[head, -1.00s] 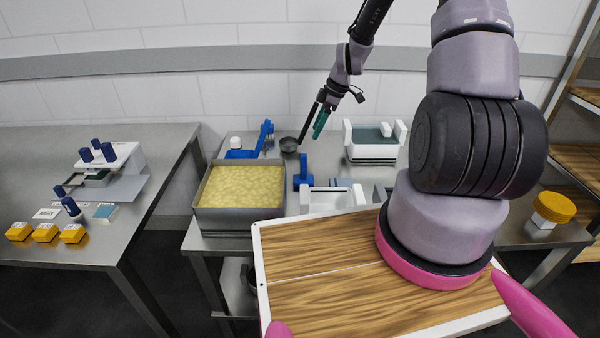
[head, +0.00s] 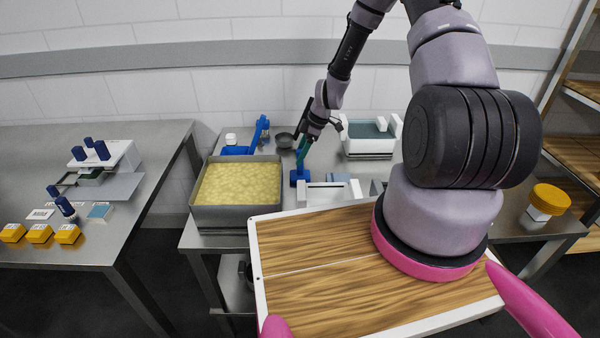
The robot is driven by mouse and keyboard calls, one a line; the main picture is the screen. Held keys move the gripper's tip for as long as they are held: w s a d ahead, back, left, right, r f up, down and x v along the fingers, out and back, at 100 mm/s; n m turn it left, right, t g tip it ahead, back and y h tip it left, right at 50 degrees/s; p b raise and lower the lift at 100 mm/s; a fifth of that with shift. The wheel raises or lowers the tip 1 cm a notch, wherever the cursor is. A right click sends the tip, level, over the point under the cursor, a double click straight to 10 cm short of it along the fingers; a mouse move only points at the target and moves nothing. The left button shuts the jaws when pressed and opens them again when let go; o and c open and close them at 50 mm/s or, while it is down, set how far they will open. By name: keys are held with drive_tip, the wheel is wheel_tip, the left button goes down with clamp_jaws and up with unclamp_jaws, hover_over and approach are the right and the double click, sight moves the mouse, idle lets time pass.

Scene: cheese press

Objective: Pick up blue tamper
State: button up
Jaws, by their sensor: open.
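The blue tamper (head: 299,178) stands on the middle steel table, just right of the tray of yellow curds. Its flat base shows, while much of its upright handle is hidden behind or between my fingers. My gripper (head: 302,150) is open, pointing down with its dark and green fingers at the tamper's handle. I cannot tell whether the fingers touch the handle or stand on both sides of it.
The curd tray (head: 238,195) stands left of the tamper. A blue device (head: 246,146) and a dark ladle (head: 285,140) lie behind. A white press box (head: 370,138) stands at the back right, and a white mould (head: 330,194) sits right of the tamper.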

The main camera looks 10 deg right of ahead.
drive_tip(key=shift+a+f, duration=0.1)
drive_tip(key=shift+f, duration=0.2)
clamp_jaws()
wheel_tip(320, 180, up, 10)
drive_tip(key=shift+r, duration=0.1)
idle(0.4)
